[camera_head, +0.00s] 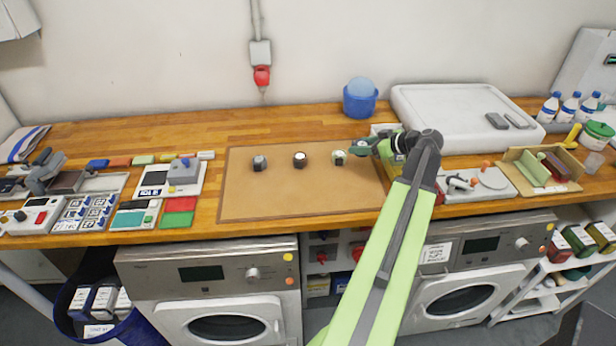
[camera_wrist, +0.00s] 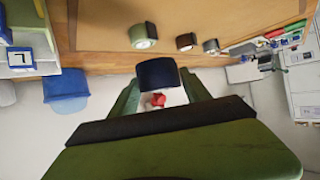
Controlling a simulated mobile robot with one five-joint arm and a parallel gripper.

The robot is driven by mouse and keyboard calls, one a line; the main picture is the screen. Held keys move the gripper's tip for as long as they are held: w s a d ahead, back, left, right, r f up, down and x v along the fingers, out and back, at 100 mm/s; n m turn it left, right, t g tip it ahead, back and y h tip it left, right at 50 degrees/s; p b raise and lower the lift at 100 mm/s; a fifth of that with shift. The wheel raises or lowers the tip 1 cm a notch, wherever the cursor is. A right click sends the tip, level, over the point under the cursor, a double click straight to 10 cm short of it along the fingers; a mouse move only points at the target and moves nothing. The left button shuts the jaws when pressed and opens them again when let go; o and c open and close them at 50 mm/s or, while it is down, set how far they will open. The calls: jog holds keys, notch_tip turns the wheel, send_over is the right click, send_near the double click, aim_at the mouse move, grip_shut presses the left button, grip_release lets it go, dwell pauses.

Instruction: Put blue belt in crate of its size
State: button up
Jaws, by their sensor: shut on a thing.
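The blue belt (camera_wrist: 158,73) is a dark blue roll between my gripper's fingers (camera_wrist: 158,90) in the wrist view. In the head view my gripper (camera_head: 364,147) is at the right end of the brown mat, with a bit of the blue belt (camera_head: 360,143) showing at its tip. My gripper is shut on the belt. A crate (camera_wrist: 25,57) with a white label stands at the left of the wrist view; its mark resembles an L, but I cannot be sure. In the head view my arm largely hides that area.
Green (camera_head: 339,158), dark brown (camera_head: 300,159) and grey (camera_head: 260,163) rolls stand on the brown mat (camera_head: 290,200). A blue bucket (camera_head: 360,102) is behind my gripper. A white tray (camera_head: 450,105) lies at the back right. Devices crowd the left counter.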

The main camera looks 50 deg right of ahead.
jog(key=b, duration=0.6)
send_over(327, 178)
notch_tip(327, 178, down, 7)
jog(key=shift+r, duration=0.2)
notch_tip(327, 178, down, 4)
jog(key=b, duration=0.4)
jog(key=shift+f, duration=0.25)
jog(key=o, duration=1.5)
jog(key=shift+r, duration=0.15)
jog(key=shift+s+r, duration=0.1)
jog(key=shift+r, duration=0.1)
jog(key=p+v, duration=0.5)
jog(key=v, duration=0.6)
jog(key=shift+s+d+r+p, duration=0.15)
jog(key=shift+r+p, duration=0.05)
jog(key=shift+p, duration=0.2)
jog(key=shift+s, duration=0.3)
